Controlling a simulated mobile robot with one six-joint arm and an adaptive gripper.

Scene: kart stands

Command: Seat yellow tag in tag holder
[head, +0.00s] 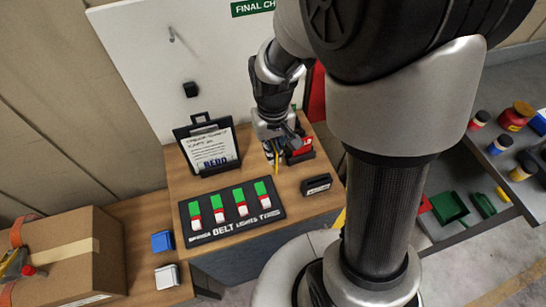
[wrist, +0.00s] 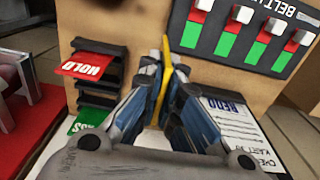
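The yellow tag (wrist: 160,85) is a thin strip seen nearly edge-on between the blue-grey fingers of my gripper (wrist: 166,70). My gripper is shut on it. In the head view the tag (head: 276,163) hangs below my gripper (head: 273,146), above the wooden bench top. A small black holder with a white label (head: 317,185) stands on the bench, right of and nearer than the tag. A black slotted rack (wrist: 98,100) stands beside my gripper and holds a red HOLD tag (wrist: 90,66) and a green tag (wrist: 88,121). I cannot tell which is the tag holder.
A black switch panel with green and red rockers (head: 231,211) lies at the bench front. A clipboard (head: 208,146) stands at the back left. A blue block (head: 162,241), a white block (head: 167,277) and a cardboard box (head: 65,258) are at left. Bare wood lies around the small holder.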

